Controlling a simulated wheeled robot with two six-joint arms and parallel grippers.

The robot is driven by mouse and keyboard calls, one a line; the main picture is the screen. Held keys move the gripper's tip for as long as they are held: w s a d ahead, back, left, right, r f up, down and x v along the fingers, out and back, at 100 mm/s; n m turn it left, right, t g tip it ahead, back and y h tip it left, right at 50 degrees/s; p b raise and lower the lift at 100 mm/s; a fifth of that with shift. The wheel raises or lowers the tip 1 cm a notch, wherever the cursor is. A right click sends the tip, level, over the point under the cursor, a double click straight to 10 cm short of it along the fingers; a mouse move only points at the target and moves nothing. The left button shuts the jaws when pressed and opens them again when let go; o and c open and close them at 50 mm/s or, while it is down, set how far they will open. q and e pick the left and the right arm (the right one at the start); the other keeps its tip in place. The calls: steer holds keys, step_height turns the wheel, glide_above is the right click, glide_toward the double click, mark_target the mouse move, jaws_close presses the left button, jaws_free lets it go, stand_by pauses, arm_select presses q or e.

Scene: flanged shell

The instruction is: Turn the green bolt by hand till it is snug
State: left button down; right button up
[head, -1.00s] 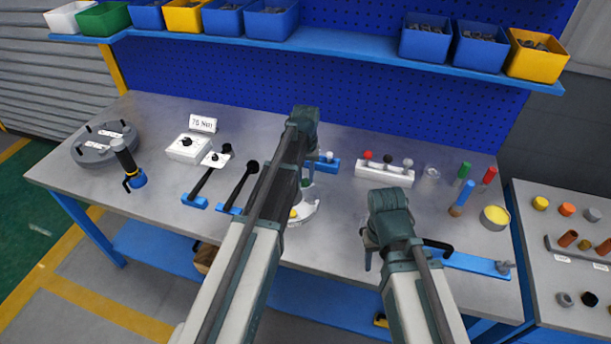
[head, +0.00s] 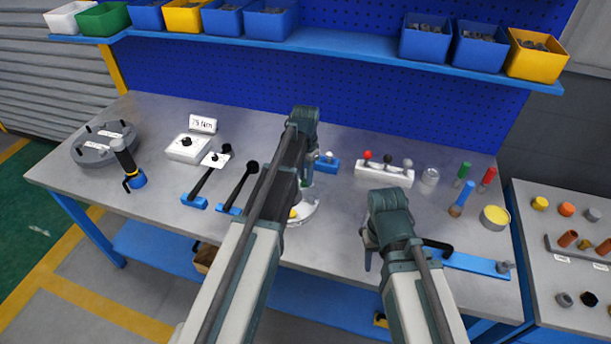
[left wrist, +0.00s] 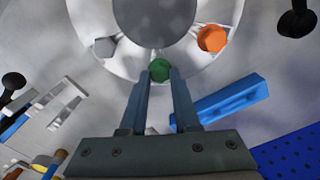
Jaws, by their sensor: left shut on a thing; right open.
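The green bolt (left wrist: 160,69) is on the pale flange of the round shell (left wrist: 88,70) in the left wrist view. My left gripper (left wrist: 161,76) is shut on the bolt's head, one finger on each side. An orange bolt (left wrist: 212,38) and a grey bolt (left wrist: 104,46) also sit on the flange. In the head view, the shell (head: 308,210) is partly hidden behind my left arm, which also covers most of the left gripper. My right gripper (head: 369,255) is open and empty, right of the shell near the table's front edge.
A blue holder (head: 327,163) stands behind the shell, and a white rack with coloured knobs (head: 385,175) is to its right. Black-handled tools (head: 238,188) lie to the left. A blue bar (head: 470,263) lies at the front right. Table space between shell and rack is clear.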

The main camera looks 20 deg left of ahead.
mark_target(305, 180)
arm_select(q)
steer(key=shift+w, duration=0.1)
stand_by(0.3)
steer(key=c, duration=0.6)
jaws_free()
steer(key=shift+c, duration=0.2)
steer(key=shift+r, duration=0.15)
step_height(305, 180, up, 14)
steer(key=p, duration=1.3)
steer(key=shift+f+p, duration=0.2)
steer(key=shift+p, duration=0.2)
